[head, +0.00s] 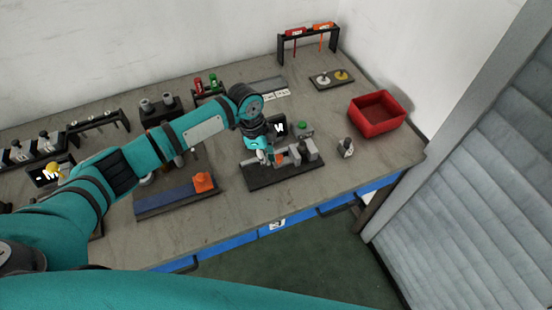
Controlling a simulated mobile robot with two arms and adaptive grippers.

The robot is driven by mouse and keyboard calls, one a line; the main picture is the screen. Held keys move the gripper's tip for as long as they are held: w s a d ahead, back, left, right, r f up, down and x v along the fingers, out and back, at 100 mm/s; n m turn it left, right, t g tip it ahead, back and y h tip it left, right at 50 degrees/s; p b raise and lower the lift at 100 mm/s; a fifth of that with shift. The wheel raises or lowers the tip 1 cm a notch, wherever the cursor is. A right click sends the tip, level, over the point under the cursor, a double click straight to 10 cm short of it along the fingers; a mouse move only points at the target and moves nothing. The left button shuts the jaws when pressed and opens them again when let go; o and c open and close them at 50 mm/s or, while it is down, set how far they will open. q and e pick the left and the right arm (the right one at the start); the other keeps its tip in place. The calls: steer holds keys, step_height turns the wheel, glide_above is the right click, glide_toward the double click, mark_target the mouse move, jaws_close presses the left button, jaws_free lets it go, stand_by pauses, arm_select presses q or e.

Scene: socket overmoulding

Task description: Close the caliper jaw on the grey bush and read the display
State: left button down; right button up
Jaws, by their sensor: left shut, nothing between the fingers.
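The caliper fixture has a dark base plate (285,178) near the front right of the bench. An orange jaw part (280,160) sits on its grey rail. A grey piece (308,147) is at the right end of the fixture; it is too small to tell whether it is the bush or a fixed jaw. The dark display (279,126) stands behind, with a white mark too small to read. My left gripper (262,157) is shut and empty, pointing down at the left end of the fixture, just left of the orange part. I cannot tell whether it touches. My right gripper is not in view.
A red bin (377,112) stands at the right. A small metal part (346,148) stands between it and the fixture. A blue pad with an orange block (203,182) lies left of the fixture. A green button (302,126) and a black rack (308,40) are behind.

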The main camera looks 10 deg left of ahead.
arm_select(q)
steer(key=shift+w+d+r, duration=0.15)
steer(key=shift+d+r, duration=0.1)
steer(key=shift+d, duration=0.05)
steer(key=r+p, duration=0.2)
steer(key=shift+w+d+r+p, duration=0.1)
steer(key=shift+d+r+p, duration=0.1)
steer(key=shift+p, duration=0.1)
steer(key=r+p, duration=0.5)
steer(key=shift+a+r, duration=0.1)
steer(key=shift+a, duration=0.2)
